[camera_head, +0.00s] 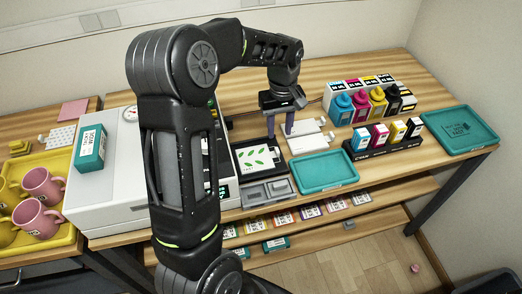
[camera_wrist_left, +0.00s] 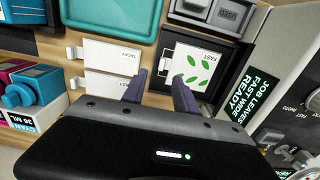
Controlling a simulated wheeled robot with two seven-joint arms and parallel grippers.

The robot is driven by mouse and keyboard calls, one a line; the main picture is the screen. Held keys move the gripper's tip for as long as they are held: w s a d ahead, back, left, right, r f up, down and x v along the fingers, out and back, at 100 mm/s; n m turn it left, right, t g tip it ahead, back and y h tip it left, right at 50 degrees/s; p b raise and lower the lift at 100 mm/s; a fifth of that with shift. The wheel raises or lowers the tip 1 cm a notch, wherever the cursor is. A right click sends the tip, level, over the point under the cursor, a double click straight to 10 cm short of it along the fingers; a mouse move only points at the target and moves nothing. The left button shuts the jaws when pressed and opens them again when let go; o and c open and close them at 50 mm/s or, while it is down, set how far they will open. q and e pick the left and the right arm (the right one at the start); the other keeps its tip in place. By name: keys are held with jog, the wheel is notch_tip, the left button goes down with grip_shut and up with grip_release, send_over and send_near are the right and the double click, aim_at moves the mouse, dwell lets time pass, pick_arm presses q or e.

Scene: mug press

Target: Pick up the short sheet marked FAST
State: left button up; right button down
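A white sheet with green leaves (camera_head: 258,158) lies in a dark tray; in the left wrist view the sheet (camera_wrist_left: 194,70) shows the word FAST. My left gripper (camera_head: 279,145) points down by the right edge of the dark tray (camera_head: 240,172), open, with nothing between its fingers. My right gripper is not in view.
A white press (camera_head: 105,200) stands left of the sheet, partly behind my arm. Bottles (camera_head: 360,105) and small boxes (camera_head: 380,136) stand to the right. Pink mugs (camera_head: 38,218) sit in a yellow tray far left.

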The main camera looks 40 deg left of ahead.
aim_at(277, 150)
pick_arm(q)
jog(key=shift+s+d, duration=0.1)
jog(key=shift+f, duration=1.3)
notch_tip(277, 150, down, 4)
jog(key=shift+s+f+p, duration=0.1)
jog(key=shift+s+p, duration=0.05)
jog(key=shift+p, duration=0.85)
jog(key=shift+f, duration=0.5)
jog(key=shift+c, duration=0.2)
grip_shut()
